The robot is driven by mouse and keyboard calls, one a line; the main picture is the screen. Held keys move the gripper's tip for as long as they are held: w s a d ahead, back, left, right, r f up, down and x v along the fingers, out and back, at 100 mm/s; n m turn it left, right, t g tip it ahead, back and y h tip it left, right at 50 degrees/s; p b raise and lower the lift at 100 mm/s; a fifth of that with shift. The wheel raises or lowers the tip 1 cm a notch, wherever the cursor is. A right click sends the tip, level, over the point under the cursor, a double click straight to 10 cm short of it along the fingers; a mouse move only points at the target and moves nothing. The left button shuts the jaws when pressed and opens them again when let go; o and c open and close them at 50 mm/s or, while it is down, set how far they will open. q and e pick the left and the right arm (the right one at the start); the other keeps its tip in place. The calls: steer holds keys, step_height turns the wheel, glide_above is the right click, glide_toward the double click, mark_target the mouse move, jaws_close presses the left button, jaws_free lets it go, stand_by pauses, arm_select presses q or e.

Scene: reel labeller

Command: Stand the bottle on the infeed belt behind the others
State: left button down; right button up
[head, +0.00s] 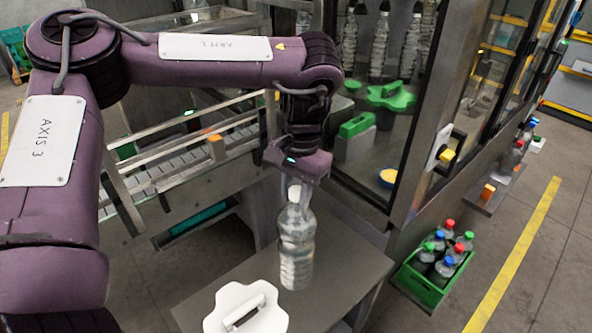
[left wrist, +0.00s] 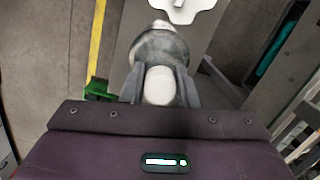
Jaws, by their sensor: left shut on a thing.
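A clear bottle (head: 297,250) with a white cap stands upright at the grey side table (head: 345,262); I cannot tell whether its base touches the top. My left gripper (head: 294,190) is above it, shut on its neck and cap. In the left wrist view the white cap (left wrist: 159,86) sits between the two fingers, with the bottle's shoulder (left wrist: 160,44) beyond. The infeed belt (head: 170,170) runs between metal rails at the left, partly hidden by my left arm. No bottle shows on its visible stretch. My right gripper is not in view.
A white handled part (head: 246,308) lies on the table's front end. The machine's frame and glass (head: 405,150) rise behind, with bottles and green parts inside. A green crate (head: 424,287) of bottles stands at right on the floor. A rail edges the belt's near side.

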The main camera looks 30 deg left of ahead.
mark_target(296, 224)
arm_select(q)
step_height(296, 224, down, 8)
steer(key=shift+s+d+r, duration=0.1)
steer(key=shift+d+r, duration=0.05)
steer(key=shift+r, duration=0.05)
steer(key=shift+f, duration=0.55)
steer(key=c, duration=1.5)
jaws_free()
steer(key=shift+f, duration=0.2)
steer(key=o, duration=0.4)
steer(key=shift+s, duration=0.1)
steer(key=shift+r, duration=0.1)
